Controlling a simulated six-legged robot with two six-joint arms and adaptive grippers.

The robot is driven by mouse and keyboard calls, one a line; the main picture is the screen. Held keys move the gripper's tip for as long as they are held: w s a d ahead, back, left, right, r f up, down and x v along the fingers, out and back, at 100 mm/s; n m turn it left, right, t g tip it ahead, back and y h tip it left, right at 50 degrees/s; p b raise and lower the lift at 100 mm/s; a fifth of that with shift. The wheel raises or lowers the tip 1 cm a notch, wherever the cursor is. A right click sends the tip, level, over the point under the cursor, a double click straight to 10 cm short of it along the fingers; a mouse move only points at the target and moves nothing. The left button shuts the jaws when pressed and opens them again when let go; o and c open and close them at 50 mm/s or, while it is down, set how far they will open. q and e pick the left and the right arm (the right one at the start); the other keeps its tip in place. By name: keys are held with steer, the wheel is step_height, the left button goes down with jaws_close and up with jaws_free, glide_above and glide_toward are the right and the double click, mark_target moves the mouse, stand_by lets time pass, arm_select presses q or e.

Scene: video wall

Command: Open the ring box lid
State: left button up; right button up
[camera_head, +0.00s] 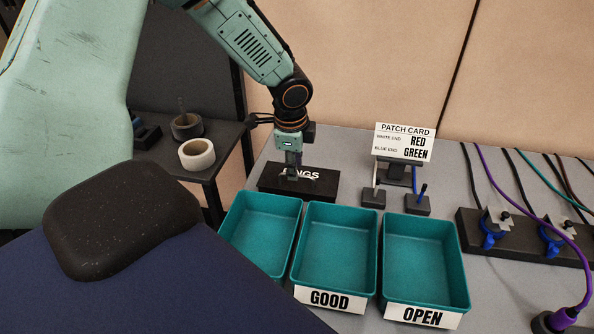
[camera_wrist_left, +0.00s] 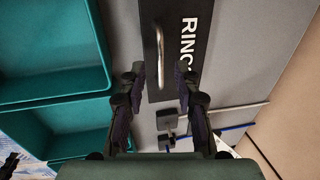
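The ring box (camera_head: 322,187) is a flat black box with white "RINGS" lettering, on the grey bench behind the teal trays. Its lid appears shut. In the left wrist view the box's black top (camera_wrist_left: 172,14) shows a metal bar handle (camera_wrist_left: 160,52). My left gripper (camera_head: 293,174) points down over the box and covers part of the lettering. In the left wrist view its two fingers (camera_wrist_left: 160,76) are apart, one on each side of the handle's near end, with gaps to it. Whether the fingertips reach down to handle height is unclear. My right gripper is not in view.
Three teal trays (camera_head: 316,205) stand in front of the box, two labelled GOOD and OPEN. To its right are a patch card (camera_head: 404,142) and small cable stands (camera_head: 373,198). Tape rolls (camera_head: 197,154) lie on a side shelf. Cables and a connector strip (camera_head: 520,241) are at right.

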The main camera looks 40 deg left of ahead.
arm_select(q)
steer(key=shift+w+a+f, duration=0.1)
steer(key=shift+a+f, duration=0.05)
steer(key=shift+f, duration=0.8)
steer(key=shift+r, duration=0.1)
steer(key=shift+w, duration=0.1)
steer(key=shift+c, duration=0.9)
jaws_close()
steer(key=shift+s, duration=0.2)
